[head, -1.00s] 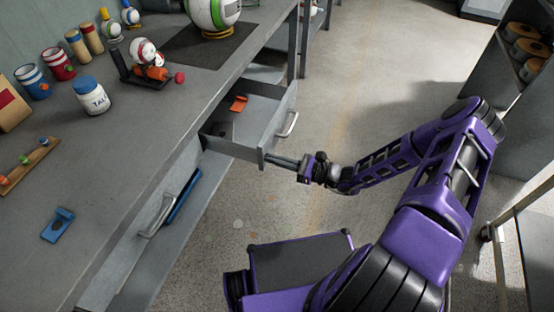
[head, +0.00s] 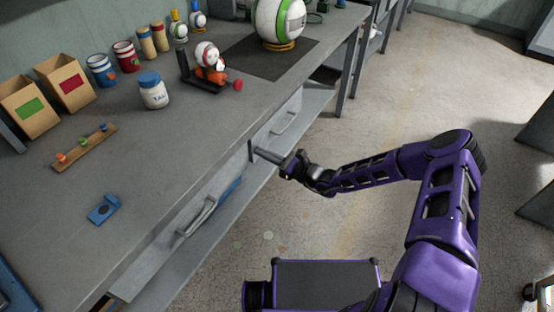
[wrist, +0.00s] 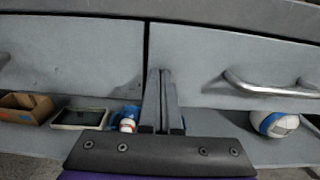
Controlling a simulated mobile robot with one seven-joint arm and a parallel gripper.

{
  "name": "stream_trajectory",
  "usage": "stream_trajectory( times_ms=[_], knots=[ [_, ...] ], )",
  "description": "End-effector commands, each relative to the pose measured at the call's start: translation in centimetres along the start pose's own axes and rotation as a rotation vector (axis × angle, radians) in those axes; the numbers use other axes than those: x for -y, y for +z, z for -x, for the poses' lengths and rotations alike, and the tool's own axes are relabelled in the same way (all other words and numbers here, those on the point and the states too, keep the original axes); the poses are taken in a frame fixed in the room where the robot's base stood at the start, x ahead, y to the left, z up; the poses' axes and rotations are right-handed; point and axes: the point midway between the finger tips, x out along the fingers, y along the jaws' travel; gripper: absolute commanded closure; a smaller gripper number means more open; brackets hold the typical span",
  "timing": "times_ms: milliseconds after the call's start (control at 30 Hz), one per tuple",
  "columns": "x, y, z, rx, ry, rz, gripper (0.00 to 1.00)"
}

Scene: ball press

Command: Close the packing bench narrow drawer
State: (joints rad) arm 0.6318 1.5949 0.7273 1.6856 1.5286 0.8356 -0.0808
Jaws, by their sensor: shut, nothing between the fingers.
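The packing bench (head: 180,165) runs diagonally across the left of the head view. The narrow drawer (head: 265,139), grey with a bar handle (head: 285,122), is pushed in, its inside hidden. A dark seam shows at its left edge, and I cannot tell whether it is fully flush. In the wrist view its front (wrist: 205,60) fills the right side, with the handle (wrist: 270,88) to the right. My gripper (head: 256,153) is shut and empty. Its fingertips (wrist: 165,75) are at the drawer front near its left edge, touching or very close.
A wider drawer (head: 175,235) with its own handle is to the left. A lower shelf (wrist: 75,140) holds a cardboard box, a tray and a ball (wrist: 275,124). Tins, boxes, a jar and a large ball stand on the bench top. The floor to the right is clear.

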Motion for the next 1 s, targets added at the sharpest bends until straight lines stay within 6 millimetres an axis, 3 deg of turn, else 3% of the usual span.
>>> stream_trajectory(
  times_ms=[200, 633, 1000],
  knots=[
    [0.0, 0.0, -1.4, 0.0, 0.0, 0.001, 1.0],
    [0.1, 0.2, -1.9, 0.002, -0.001, 0.001, 1.0],
    [0.8, 0.2, 0.1, 0.0, 0.003, 0.003, 1.0]
  ],
)
